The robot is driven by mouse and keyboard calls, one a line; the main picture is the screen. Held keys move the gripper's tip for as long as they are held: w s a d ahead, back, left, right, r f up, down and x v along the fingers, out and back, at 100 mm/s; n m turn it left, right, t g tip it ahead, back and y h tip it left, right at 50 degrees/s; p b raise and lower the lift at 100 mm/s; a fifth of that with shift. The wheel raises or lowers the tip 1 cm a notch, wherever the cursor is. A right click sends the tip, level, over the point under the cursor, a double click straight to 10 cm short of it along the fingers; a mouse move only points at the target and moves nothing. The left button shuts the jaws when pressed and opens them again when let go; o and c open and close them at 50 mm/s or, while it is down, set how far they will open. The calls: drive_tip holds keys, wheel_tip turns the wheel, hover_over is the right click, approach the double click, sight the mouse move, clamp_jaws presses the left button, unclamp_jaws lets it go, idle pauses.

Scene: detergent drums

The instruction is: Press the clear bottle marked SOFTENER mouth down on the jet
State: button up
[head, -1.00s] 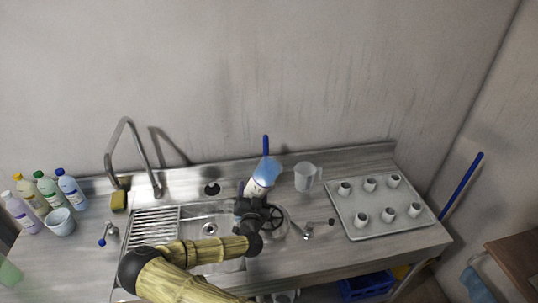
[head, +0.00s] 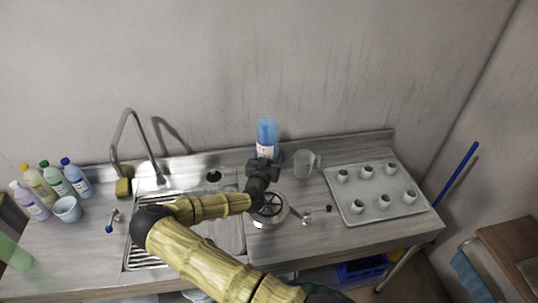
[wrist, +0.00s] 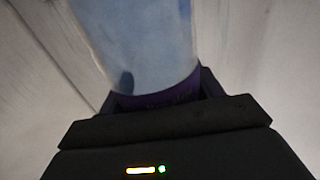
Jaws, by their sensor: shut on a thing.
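A clear bottle with blue contents (head: 267,131) is in my gripper (head: 263,163), raised near the back edge of the counter. It has a pale label low down; I cannot read its wording or tell which end is the mouth. In the wrist view the bottle (wrist: 135,45) rises from between the jaws (wrist: 160,110), with a purple band at the jaws. My gripper is shut on it. The jet appears to be the round fixture with a dark spoked top (head: 270,207), set in the counter below and in front of the bottle, apart from it.
A clear jug (head: 303,164) stands right of the bottle. A tray (head: 350,214) of several white cups is further right. A small tap (head: 307,217) sits beside the round fixture.

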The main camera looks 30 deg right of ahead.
drive_tip(key=shift+f+b, duration=5.05)
drive_tip(key=shift+f, duration=1.25)
drive_tip(key=shift+r+p, duration=2.35)
drive_tip(key=shift+p, duration=0.2)
